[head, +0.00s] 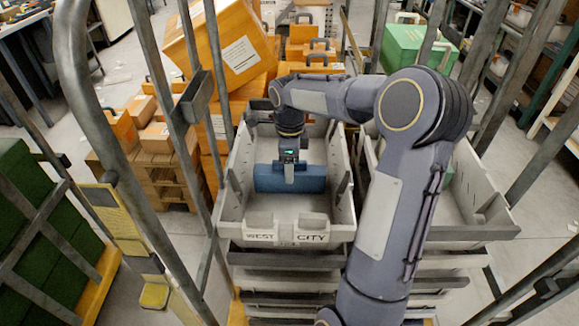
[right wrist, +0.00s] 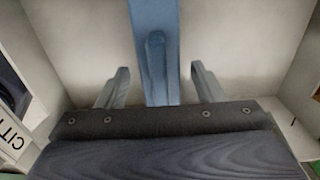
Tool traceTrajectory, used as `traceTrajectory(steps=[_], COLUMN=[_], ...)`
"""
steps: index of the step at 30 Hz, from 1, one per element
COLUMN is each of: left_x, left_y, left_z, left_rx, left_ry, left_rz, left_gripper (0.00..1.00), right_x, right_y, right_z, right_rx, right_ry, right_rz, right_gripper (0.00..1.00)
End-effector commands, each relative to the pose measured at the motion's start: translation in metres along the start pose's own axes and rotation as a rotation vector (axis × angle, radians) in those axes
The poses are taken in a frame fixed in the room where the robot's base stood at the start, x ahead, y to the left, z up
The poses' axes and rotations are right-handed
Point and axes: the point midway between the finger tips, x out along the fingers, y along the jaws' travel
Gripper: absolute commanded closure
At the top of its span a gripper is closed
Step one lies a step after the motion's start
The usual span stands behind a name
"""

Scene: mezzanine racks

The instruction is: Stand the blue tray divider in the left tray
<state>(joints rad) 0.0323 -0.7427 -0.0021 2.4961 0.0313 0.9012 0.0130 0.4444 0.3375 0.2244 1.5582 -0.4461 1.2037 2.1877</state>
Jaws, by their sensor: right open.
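The blue tray divider (head: 268,180) stands upright across the left tray (head: 290,236), a light grey tray marked WEST CITY. In the right wrist view the divider (right wrist: 153,25) shows as a narrow blue bar with a rounded raised part. My right gripper (head: 289,176) reaches down into the left tray at the divider's middle. In the right wrist view its fingers (right wrist: 160,88) are open, one on each side of the divider, with a gap on both sides. The divider's lower edge is hidden, so I cannot tell how it is seated. My left gripper is not in view.
A second grey tray (head: 460,232) stands to the right, partly hidden by my right arm. Metal rack posts frame both sides. Orange cases (head: 225,50) are stacked behind on the left, and a green case (head: 415,45) is at the back right.

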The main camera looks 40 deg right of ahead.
Motion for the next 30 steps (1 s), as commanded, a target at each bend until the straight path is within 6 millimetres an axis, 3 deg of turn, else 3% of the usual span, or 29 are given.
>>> traceTrajectory(steps=[9, 15, 30], left_x=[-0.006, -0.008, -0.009], left_y=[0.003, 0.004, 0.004], left_z=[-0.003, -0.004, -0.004], left_rx=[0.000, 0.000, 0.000], left_ry=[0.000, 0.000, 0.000], left_rz=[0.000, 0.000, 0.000], left_gripper=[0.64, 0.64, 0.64], right_x=[-0.071, -0.099, -0.107], right_y=[-0.001, 0.000, 0.000], right_z=[0.001, 0.001, 0.000], right_rx=[-0.001, 0.000, 0.000], right_ry=[-0.003, -0.003, -0.001], right_rz=[-0.005, -0.003, -0.001], right_gripper=[0.39, 0.39, 0.39])
